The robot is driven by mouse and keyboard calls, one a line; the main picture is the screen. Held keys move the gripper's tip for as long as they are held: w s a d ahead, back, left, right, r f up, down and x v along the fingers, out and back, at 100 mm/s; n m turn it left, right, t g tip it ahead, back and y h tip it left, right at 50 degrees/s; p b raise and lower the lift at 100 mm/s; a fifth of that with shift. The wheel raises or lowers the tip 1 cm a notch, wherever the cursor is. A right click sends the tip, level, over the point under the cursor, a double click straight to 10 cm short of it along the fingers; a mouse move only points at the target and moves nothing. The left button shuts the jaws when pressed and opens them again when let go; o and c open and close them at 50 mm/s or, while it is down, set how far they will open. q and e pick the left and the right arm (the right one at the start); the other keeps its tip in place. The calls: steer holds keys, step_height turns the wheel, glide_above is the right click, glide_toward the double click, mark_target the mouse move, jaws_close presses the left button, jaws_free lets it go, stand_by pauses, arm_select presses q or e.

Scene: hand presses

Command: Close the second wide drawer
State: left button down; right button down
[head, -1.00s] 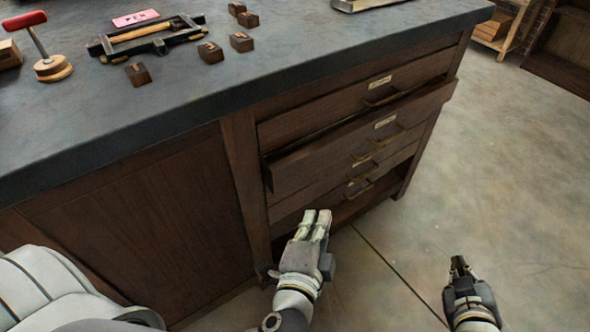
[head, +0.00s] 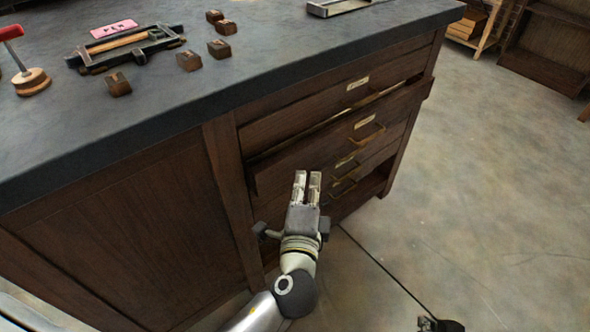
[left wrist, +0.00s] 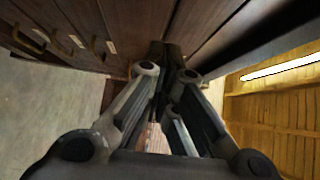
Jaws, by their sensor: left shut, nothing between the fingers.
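The second wide drawer (head: 335,138) is dark wood with a brass handle and a label. It stands out from the cabinet front, with a gap along its top edge below the top drawer (head: 330,104). My left gripper (head: 307,173) is shut and empty, its fingers pointing up at the lower edge of this drawer's front. I cannot tell whether they touch it. In the left wrist view the fingers (left wrist: 172,55) point at the dark wooden front. My right gripper (head: 440,325) is cut off at the bottom edge.
Lower drawers (head: 345,178) with handles sit below the second one. The dark worktop (head: 270,60) overhangs above and holds small wooden blocks (head: 189,61), a frame tool and a red-handled stamp (head: 30,82). The concrete floor (head: 480,180) at the right is clear.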

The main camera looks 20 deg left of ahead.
mark_target(288, 158)
arm_select(q)
steer(key=shift+w+a, duration=1.35)
steer(key=shift+a, duration=0.3)
arm_select(e)
steer(key=shift+w+a+r+t, duration=0.2)
steer(key=shift+w+r+t, duration=0.1)
steer(key=shift+w, duration=0.3)
